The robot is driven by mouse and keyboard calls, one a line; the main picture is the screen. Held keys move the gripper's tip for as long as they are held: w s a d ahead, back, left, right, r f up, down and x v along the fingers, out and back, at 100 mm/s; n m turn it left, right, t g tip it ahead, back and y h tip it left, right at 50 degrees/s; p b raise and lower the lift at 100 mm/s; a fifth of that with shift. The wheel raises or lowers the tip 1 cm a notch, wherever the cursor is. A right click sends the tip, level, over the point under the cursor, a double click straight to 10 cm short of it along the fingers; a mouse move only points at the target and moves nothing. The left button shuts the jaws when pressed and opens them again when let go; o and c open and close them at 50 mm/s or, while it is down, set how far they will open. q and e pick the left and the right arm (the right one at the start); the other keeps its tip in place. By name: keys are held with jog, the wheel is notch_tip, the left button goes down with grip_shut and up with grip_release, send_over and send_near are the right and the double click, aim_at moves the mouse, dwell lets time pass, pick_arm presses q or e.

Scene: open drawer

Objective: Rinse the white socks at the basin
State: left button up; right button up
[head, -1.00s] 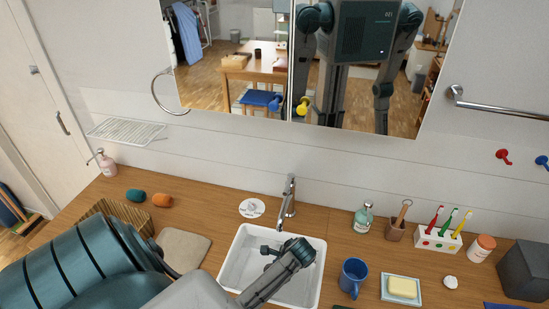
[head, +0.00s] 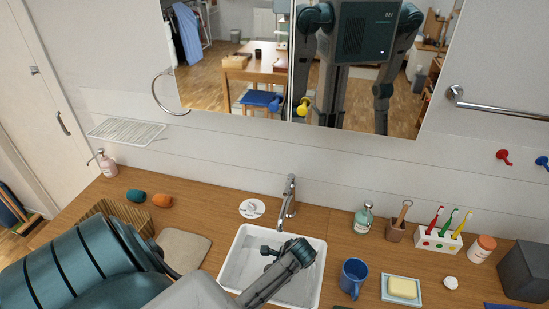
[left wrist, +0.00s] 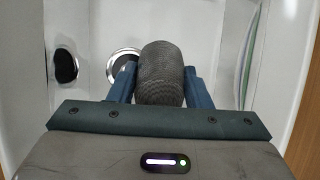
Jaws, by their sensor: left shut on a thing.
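The white basin (head: 237,248) is set into the wooden counter under a chrome tap (head: 288,200). My left arm reaches over the basin from the left, with its end inside the rim. In the left wrist view my left gripper (left wrist: 161,88) is shut on a dark grey ribbed roll (left wrist: 162,70), which looks like rolled socks and shows grey, not white. The chrome drain ring (left wrist: 112,62) lies just behind it, inside the basin. In the head view the arm hides the roll. My right gripper is not in view.
A teal roll (head: 136,196) and an orange roll (head: 162,200) lie at the left, near a wicker basket (head: 108,208) and beige mat (head: 188,250). Right of the basin stand a blue mug (head: 353,275), soap dish (head: 401,299), green bottle (head: 363,219) and toothbrush holder (head: 437,239).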

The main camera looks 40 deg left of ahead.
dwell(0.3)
pick_arm(q)
jog(key=shift+r, duration=7.3)
